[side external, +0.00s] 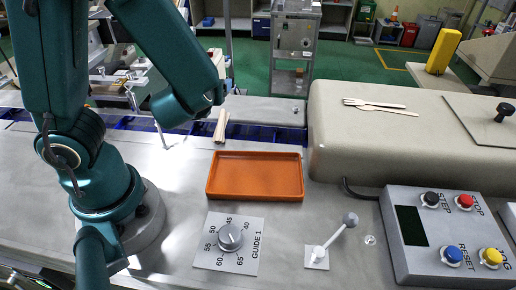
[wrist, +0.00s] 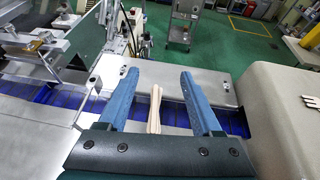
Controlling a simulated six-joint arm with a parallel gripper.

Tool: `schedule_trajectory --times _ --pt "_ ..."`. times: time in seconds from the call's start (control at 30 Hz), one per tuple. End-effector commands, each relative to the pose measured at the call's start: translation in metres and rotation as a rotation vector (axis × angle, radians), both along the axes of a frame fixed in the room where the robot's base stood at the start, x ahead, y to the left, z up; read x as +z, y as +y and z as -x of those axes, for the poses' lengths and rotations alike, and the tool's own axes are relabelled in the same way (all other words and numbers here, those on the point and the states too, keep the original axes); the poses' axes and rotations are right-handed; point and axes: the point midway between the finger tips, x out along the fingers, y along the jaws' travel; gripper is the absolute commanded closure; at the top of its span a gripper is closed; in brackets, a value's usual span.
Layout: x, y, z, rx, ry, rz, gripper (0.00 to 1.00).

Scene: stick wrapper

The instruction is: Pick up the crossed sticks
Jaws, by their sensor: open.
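The crossed sticks (side external: 374,105) lie on top of the beige machine cover in the side view. They are a pale wooden fork and a second thin stick, crossing at a narrow angle. In the wrist view, their ends show at the right edge (wrist: 300,50), well outside my fingers. My gripper (wrist: 157,74) is open, with two blue fingers apart. A bundle of pale sticks (wrist: 155,108) appears between the fingers, apart from both. The bundle also shows by the blue conveyor in the side view (side external: 220,126). My fingers cannot be made out there.
The beige cover (side external: 340,150) is a raised obstacle at the right. An orange tray (side external: 255,195) sits empty on the metal table. A dial plate (side external: 215,255), a lever (side external: 335,237) and a button box (side external: 420,265) stand in front. A yellow post (side external: 442,50) rises behind.

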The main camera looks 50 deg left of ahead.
Motion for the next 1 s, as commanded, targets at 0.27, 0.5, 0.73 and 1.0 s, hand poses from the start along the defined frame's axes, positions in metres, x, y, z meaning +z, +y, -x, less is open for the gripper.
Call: schedule_trajectory --times 0.27,0.5,0.73,1.0 --pt "-0.061 0.001 0.001 -0.003 0.013 -0.007 0.34" --pt "-0.098 0.0 0.0 0.0 0.002 -0.002 0.34" --pt "-0.11 0.003 -0.002 0.004 -0.004 0.003 0.34" --pt "-0.12 0.023 -0.017 0.007 -0.003 0.003 0.34"
